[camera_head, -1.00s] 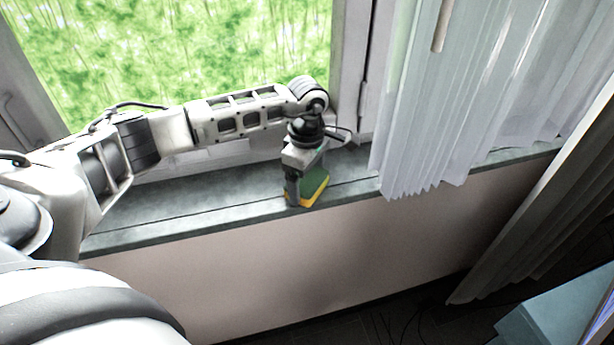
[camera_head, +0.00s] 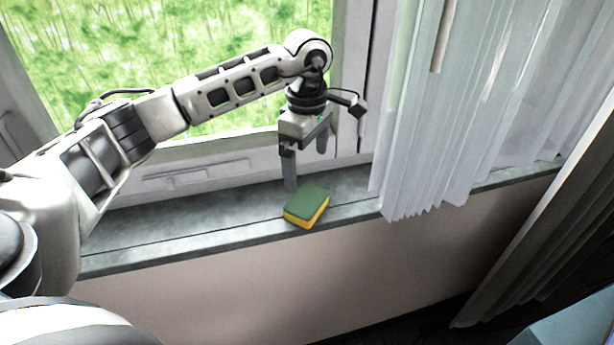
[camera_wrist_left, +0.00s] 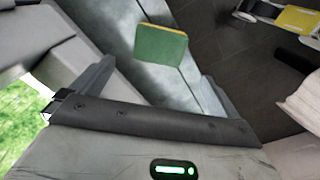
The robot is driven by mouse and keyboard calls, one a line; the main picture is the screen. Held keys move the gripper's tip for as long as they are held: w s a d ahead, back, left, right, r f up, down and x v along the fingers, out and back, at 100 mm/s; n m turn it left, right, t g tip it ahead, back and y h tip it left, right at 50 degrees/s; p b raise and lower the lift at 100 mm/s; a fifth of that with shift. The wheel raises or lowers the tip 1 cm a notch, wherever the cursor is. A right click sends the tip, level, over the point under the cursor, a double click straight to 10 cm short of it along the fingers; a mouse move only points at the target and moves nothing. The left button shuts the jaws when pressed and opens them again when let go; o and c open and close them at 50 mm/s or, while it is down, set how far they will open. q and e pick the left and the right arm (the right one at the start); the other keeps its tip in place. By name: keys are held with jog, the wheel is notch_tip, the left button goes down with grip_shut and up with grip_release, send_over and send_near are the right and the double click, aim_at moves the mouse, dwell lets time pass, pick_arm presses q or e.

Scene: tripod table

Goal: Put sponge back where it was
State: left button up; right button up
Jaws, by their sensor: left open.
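A sponge (camera_head: 307,206), green on top and yellow below, lies flat on the grey window sill (camera_head: 217,205) near its front edge. It also shows in the left wrist view (camera_wrist_left: 160,46), between the fingers' lines and apart from them. My left gripper (camera_head: 306,168) is open and empty, above and slightly behind the sponge, fingers pointing down. In the left wrist view its two fingers (camera_wrist_left: 152,88) are spread wide. My right gripper is in neither view.
White curtains (camera_head: 430,110) hang over the sill to the right of the sponge. The window frame (camera_head: 200,165) stands behind the sill. The sill left of the sponge is clear. A light blue surface (camera_head: 575,325) shows at the lower right.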

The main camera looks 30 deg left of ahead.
pick_arm(q)
jog(key=s+d+f+g+h, duration=0.15)
jog(key=d+h, duration=0.25)
jog(key=d, duration=0.4)
jog(key=s+d+f+h, duration=0.3)
jog(key=d, duration=0.5)
jog(key=s+d+r+n+t+h, duration=0.2)
jog(key=d+n+h, duration=0.4)
jog(key=d, duration=0.1)
jog(key=s+d+r+n+t+h, duration=0.2)
jog(key=d+r+n+h, duration=0.1)
jog(key=d+n+h, duration=0.3)
jog(key=w+a+f+n+t+y, duration=0.1)
jog(key=a+f+n+t+y, duration=0.5)
jog(key=n, duration=0.7)
jog(key=w+a+f+n+t+y, duration=0.15)
jog(key=n+t+y, duration=0.25)
jog(key=n+t, duration=0.65)
jog(key=s+a+f+n+g+y, duration=0.3)
jog(key=s+f+n+g, duration=0.1)
jog(key=s+f+n, duration=0.2)
jog(key=s+a+f+n+g+y, duration=0.3)
jog(key=s+f+n, duration=0.3)
jog(key=f+n, duration=0.3)
jog(key=shift+s+a+f+g, duration=0.25)
jog(key=shift+s+f+g, duration=0.1)
jog(key=shift+g, duration=0.55)
